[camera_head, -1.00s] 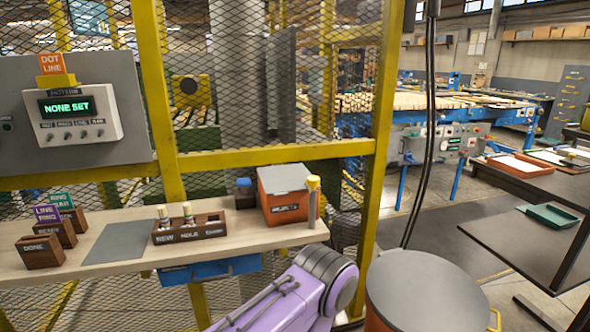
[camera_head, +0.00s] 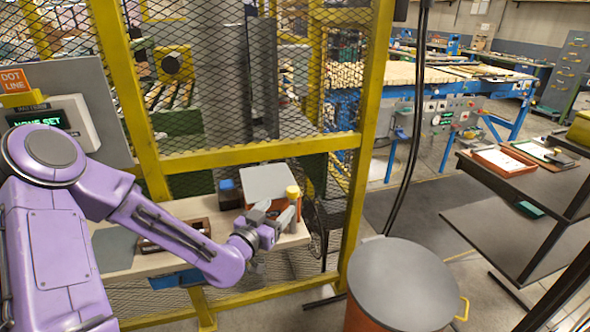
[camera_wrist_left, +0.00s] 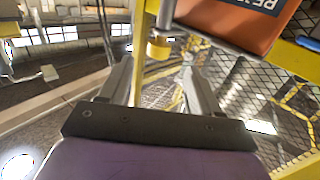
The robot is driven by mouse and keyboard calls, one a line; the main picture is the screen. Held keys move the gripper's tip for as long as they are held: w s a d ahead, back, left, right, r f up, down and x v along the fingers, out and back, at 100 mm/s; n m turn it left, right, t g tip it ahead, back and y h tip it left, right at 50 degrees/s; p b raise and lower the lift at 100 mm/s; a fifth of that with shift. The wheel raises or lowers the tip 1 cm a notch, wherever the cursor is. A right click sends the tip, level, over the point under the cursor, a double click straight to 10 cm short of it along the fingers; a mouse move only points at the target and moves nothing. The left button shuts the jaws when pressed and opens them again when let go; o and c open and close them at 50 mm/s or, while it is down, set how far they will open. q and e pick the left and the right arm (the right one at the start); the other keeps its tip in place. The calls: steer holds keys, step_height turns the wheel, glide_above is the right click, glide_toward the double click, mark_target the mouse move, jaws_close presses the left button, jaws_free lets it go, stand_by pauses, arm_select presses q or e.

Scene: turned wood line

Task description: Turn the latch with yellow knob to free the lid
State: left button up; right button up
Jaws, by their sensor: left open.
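The orange box (camera_wrist_left: 240,22) has a grey lid (camera_head: 279,182) and stands at the right end of the wooden bench. The latch's yellow knob (camera_head: 293,191) tops a grey post at the box's right side. The knob also shows in the left wrist view (camera_wrist_left: 160,47), just past the fingertips and lined up with the gap between them. My left gripper (camera_head: 277,211) is open and empty, with its fingers apart close to the knob; contact is not visible. The gripper and wrist hide most of the box front in the head view. My right gripper is not in view.
My left arm covers much of the bench and the dark wooden tray (camera_head: 196,228). A small blue object (camera_head: 228,188) stands left of the box. A yellow-framed mesh fence (camera_head: 260,150) rises behind. A grey-topped drum (camera_head: 402,275) stands to the right.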

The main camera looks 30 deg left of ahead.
mark_target(291, 192)
arm_select(q)
steer(key=w+p, duration=0.1)
steer(key=w, duration=0.9)
steer(key=shift+w+a+r+p, duration=0.3)
steer(key=shift+w+a+r, duration=0.1)
steer(key=shift+r, duration=0.05)
steer(key=c, duration=1)
